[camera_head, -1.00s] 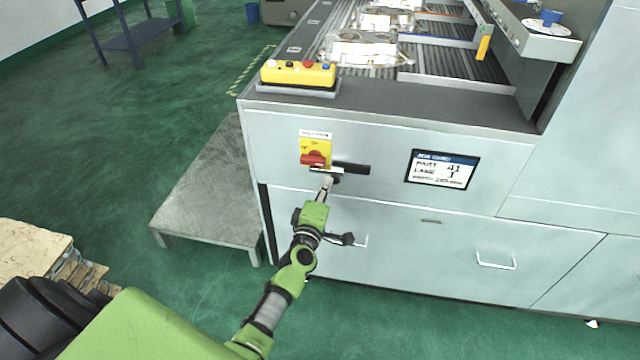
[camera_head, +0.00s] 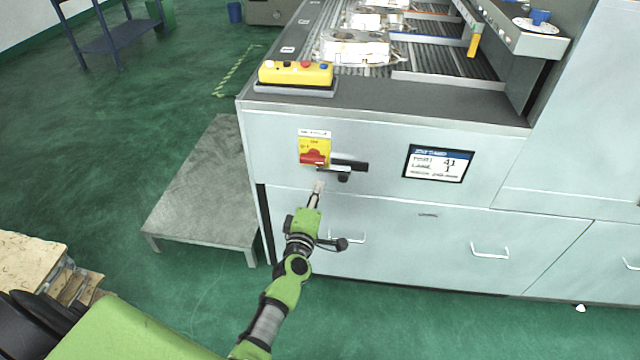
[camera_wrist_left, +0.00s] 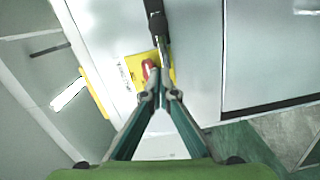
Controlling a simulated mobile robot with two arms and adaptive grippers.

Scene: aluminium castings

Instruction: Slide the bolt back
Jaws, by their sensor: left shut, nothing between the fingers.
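The bolt (camera_head: 335,169) is a thin silver bar with a dark knob (camera_head: 343,178) below it. It sits at a black rail (camera_head: 352,165) on the pale grey machine front, just below and right of a red rotary switch on a yellow plate (camera_head: 314,151). In the left wrist view the bolt (camera_wrist_left: 163,45) shows beyond the fingertips. My left gripper (camera_head: 318,186) is shut and empty, a little below and left of the knob, apart from it. My right gripper is not in view.
A label screen (camera_head: 438,163) is right of the bolt. A yellow button box (camera_head: 296,73) stands on the machine's top edge, with castings (camera_head: 355,48) on the conveyor behind. A low grey platform (camera_head: 205,190) is at the left. Drawer handles (camera_head: 490,253) stick out below.

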